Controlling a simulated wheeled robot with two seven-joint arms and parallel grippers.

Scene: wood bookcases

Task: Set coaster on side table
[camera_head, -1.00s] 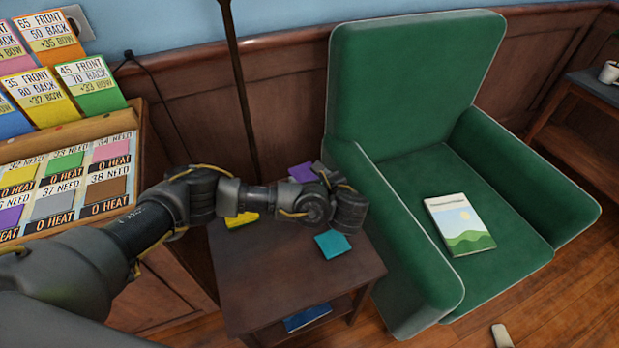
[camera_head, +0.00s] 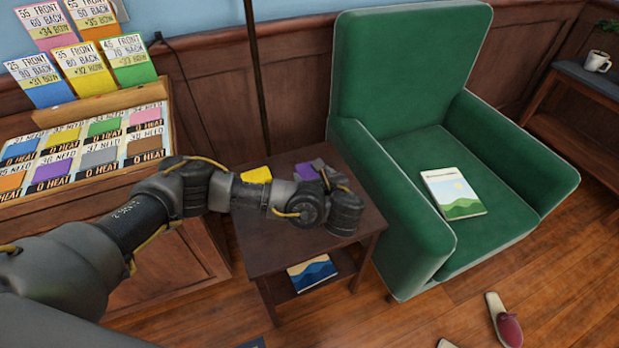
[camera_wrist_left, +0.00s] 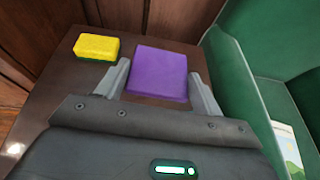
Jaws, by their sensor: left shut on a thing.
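A flat purple square (camera_head: 306,172), which looks like the coaster, shows at the tip of my left arm and also in the left wrist view (camera_wrist_left: 158,74). My left gripper (camera_head: 320,167) is shut on it, with one grey finger on each side in the wrist view (camera_wrist_left: 157,72). The purple square is over the dark wood side table (camera_head: 262,246); I cannot tell how high above the top it is. A yellow block (camera_head: 257,175) lies on the table to the left of it. My forearm hides part of the tabletop. My right gripper is not in view.
A green armchair (camera_head: 408,205) with a book (camera_head: 454,192) on its seat stands close at the table's right. A blue book (camera_head: 312,272) lies on the lower shelf. A card rack (camera_head: 85,150) stands at the left. A slipper (camera_head: 505,322) lies on the floor.

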